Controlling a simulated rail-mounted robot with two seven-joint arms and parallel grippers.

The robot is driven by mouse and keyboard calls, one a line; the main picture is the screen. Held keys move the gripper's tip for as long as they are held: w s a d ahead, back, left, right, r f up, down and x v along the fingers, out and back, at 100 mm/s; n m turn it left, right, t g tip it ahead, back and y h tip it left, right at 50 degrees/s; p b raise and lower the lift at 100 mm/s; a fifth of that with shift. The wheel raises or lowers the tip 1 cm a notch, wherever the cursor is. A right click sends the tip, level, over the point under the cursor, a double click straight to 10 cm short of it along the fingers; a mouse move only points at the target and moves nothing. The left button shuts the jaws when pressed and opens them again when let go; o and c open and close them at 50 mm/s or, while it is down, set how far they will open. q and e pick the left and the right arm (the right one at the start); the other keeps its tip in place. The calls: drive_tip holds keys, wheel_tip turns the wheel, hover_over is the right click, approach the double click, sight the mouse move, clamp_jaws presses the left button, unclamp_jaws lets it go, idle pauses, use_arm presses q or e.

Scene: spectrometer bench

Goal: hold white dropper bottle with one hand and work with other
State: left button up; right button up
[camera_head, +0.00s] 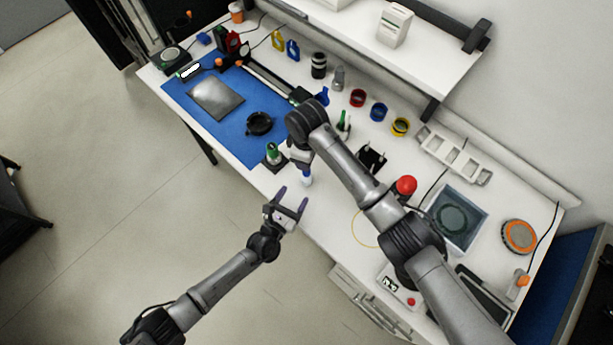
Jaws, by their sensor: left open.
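A small white bottle-like thing with a blue part (306,178) shows just below my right gripper, close to the front edge of the white bench. It seems to be the white dropper bottle, but it is small and partly covered. My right gripper (303,166) points down over it from above; its fingers are too hidden to tell whether they grip it. My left gripper (293,198) is open and empty, just in front of the bench edge. Its fingers point up toward the bottle, with a gap between them and it.
A red button (406,185) and grey tray (481,207) are to the right.

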sight(304, 180)
use_arm(q)
drive_tip(key=x, duration=0.8)
drive_tip(key=shift+c, duration=0.4)
clamp_jaws()
drive_tip(key=shift+a+f, duration=0.1)
use_arm(e)
drive_tip(key=m, duration=0.5)
drive_tip(key=shift+a+r, duration=0.15)
drive_tip(key=shift+r, duration=0.1)
drive_tip(key=m, duration=0.4)
